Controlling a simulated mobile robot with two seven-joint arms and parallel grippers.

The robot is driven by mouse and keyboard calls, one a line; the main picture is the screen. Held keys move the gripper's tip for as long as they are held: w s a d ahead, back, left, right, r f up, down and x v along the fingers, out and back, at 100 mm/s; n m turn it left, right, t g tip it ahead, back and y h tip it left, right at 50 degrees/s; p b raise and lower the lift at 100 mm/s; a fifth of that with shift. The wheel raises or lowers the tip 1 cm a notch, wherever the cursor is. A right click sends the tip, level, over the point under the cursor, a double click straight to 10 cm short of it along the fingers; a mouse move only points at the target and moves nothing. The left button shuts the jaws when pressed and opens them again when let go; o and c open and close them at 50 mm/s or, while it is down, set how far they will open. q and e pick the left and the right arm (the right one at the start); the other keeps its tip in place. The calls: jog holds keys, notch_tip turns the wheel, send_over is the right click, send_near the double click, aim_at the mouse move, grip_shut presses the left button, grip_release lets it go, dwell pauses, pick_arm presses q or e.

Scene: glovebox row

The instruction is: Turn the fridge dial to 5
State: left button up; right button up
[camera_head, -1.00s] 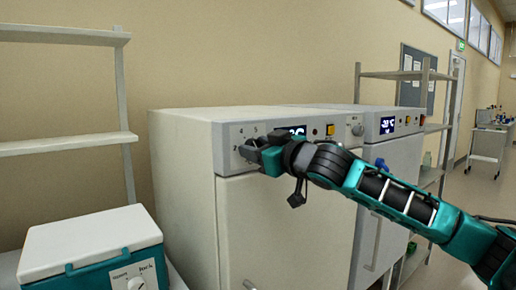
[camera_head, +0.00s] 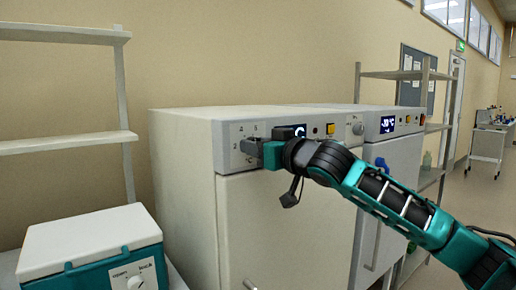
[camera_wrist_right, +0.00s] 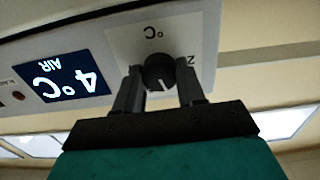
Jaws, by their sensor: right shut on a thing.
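The white fridge (camera_head: 285,225) stands in the middle of the head view, with its control panel along the top. My right gripper (camera_head: 250,147) reaches the panel's left end, over the dial's printed scale. In the right wrist view my right gripper (camera_wrist_right: 158,88) has one finger on each side of the round black dial (camera_wrist_right: 160,72) and is shut on it. The dial's white pointer mark shows between the fingers. A printed 2 shows beside one finger; the other numbers there are hidden or unclear. My left gripper is out of view.
The fridge's display (camera_wrist_right: 71,77) reads 4°C AIR, upside down in the wrist view. An orange switch (camera_head: 331,129) and a round knob (camera_head: 358,128) sit further right. A second unit (camera_head: 390,160) stands behind, and a teal-and-white box (camera_head: 90,240) at front left.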

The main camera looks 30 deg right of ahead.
jog(key=m, duration=0.8)
jog(key=shift+f+m+p, duration=0.1)
jog(key=shift+m+p, duration=0.2)
jog(key=shift+p, duration=0.05)
jog(key=shift+m, duration=0.3)
jog(key=o, duration=1.1)
jog(key=shift+d, duration=0.1)
jog(key=shift+c, duration=0.2)
jog(key=shift+s, duration=0.1)
jog(key=s+d+b, duration=0.1)
jog(key=s+b, duration=0.1)
jog(key=s, duration=1)
jog(key=shift+s+b, duration=0.35)
jog(key=shift+b, duration=0.05)
